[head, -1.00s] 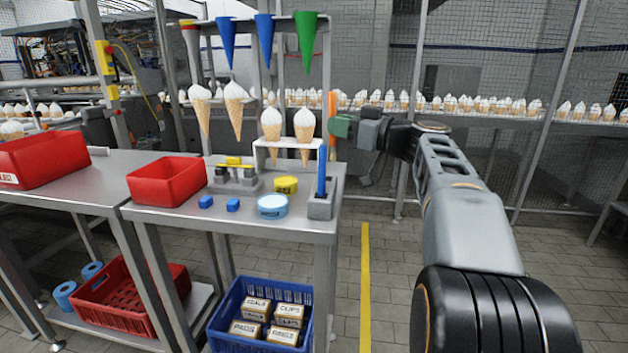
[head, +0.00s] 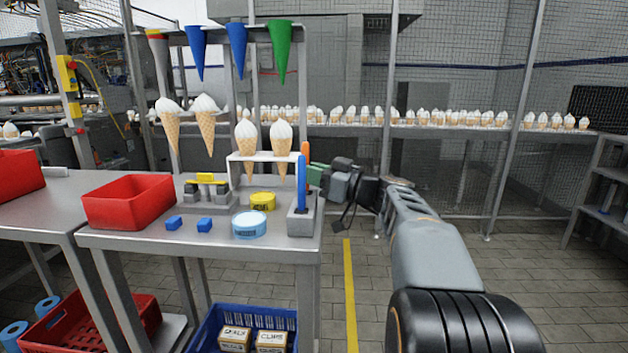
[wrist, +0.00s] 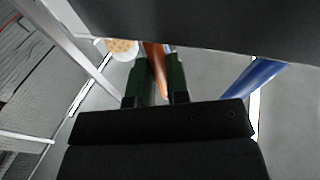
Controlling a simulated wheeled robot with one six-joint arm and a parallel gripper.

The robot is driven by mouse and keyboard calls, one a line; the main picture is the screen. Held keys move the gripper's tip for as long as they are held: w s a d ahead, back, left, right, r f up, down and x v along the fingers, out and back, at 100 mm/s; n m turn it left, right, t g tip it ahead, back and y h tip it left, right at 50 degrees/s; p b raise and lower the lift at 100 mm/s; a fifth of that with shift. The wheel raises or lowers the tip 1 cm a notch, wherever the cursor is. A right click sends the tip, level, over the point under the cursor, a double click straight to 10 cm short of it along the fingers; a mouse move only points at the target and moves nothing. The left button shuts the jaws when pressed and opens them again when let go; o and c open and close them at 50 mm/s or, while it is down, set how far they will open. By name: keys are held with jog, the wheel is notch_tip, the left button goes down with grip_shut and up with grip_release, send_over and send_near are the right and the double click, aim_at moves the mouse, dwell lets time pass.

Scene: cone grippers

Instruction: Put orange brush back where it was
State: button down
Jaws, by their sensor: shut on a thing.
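The orange brush (head: 305,148) is upright in my gripper (head: 312,176), whose green fingers are shut on it. In the wrist view the orange brush (wrist: 156,68) shows between the fingers (wrist: 158,75). The blue brush (head: 301,182) stands upright in the grey holder (head: 302,222) at the table's right edge. The blue brush also shows in the wrist view (wrist: 252,80), right of my gripper and apart from it. In the head view the orange brush is just behind the blue one. Its lower end is hidden, so I cannot tell whether it is in the holder.
The metal table (head: 215,243) carries a red bin (head: 128,203), a blue round tin (head: 249,226), a yellow tin (head: 262,201) and small blue blocks (head: 204,225). A white cone stand (head: 238,158) is left of my gripper. The floor right of the table is open.

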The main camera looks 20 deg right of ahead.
jog(key=shift+f+b, duration=0.3)
jog(key=shift+f, duration=0.25)
jog(key=c, duration=1.1)
grip_release()
jog(key=shift+r, duration=0.1)
jog(key=shift+r+p, duration=0.2)
jog(key=shift+p, duration=0.15)
jog(key=shift+s+d, duration=0.2)
jog(key=shift+s, duration=0.05)
jog(key=p+v, duration=0.1)
jog(key=v, duration=1)
jog(key=shift+s, duration=0.2)
jog(key=shift+f, duration=0.15)
